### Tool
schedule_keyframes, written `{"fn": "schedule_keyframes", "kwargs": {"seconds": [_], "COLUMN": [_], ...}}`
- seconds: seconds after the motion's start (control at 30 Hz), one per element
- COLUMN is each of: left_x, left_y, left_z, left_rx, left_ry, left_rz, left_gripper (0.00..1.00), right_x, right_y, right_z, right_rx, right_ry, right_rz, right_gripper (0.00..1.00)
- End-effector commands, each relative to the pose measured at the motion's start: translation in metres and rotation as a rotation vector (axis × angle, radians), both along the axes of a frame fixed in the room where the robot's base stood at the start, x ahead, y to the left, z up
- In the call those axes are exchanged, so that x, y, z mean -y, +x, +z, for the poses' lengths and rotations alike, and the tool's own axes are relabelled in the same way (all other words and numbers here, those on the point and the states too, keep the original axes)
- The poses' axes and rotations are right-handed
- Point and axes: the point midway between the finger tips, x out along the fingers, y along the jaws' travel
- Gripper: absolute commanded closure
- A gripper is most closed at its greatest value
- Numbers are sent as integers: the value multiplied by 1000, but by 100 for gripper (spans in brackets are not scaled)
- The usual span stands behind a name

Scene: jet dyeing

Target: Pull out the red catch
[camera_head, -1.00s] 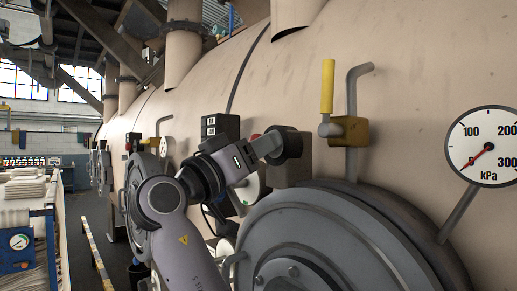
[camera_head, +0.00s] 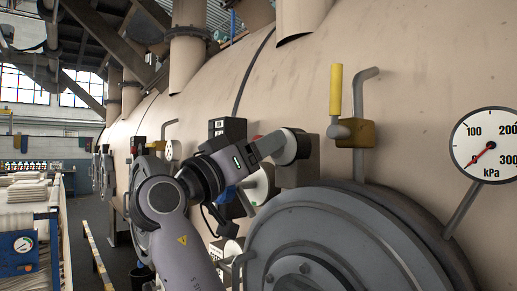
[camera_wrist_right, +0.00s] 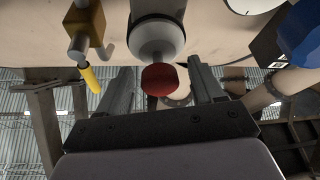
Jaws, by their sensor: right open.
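The red catch (camera_wrist_right: 160,80) is a round red knob on the end of a pale cylindrical housing (camera_wrist_right: 157,38) in the right wrist view. My right gripper (camera_wrist_right: 161,68) is open, with one finger on each side of the knob and a visible gap to both. In the head view, my right gripper (camera_head: 270,145) reaches to the housing (camera_head: 296,147), which stands out from the machine wall above the large round door (camera_head: 335,240). My left gripper is not in view.
A yellow-handled valve (camera_head: 336,90) with a bent pipe is just right of the housing. A pressure gauge (camera_head: 487,146) is farther right. A dark box (camera_head: 228,128) is on the wall behind my gripper. A blue cart (camera_head: 20,250) stands at the far left beyond a walkway.

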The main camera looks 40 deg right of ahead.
Motion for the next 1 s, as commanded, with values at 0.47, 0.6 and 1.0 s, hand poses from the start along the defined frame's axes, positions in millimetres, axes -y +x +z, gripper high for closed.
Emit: {"fn": "schedule_keyframes", "kwargs": {"seconds": [0.47, 0.6, 1.0], "left_x": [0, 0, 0], "left_y": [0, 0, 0], "left_z": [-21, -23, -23], "left_rx": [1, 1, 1], "left_ry": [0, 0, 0], "left_rz": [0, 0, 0], "left_gripper": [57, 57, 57], "right_x": [-55, -65, -66], "right_y": [-10, -12, -13], "right_z": [-24, -27, -26], "right_rx": [0, 0, 1], "right_ry": [0, -1, 0], "right_rz": [3, 1, 0], "right_gripper": [33, 33, 33]}}
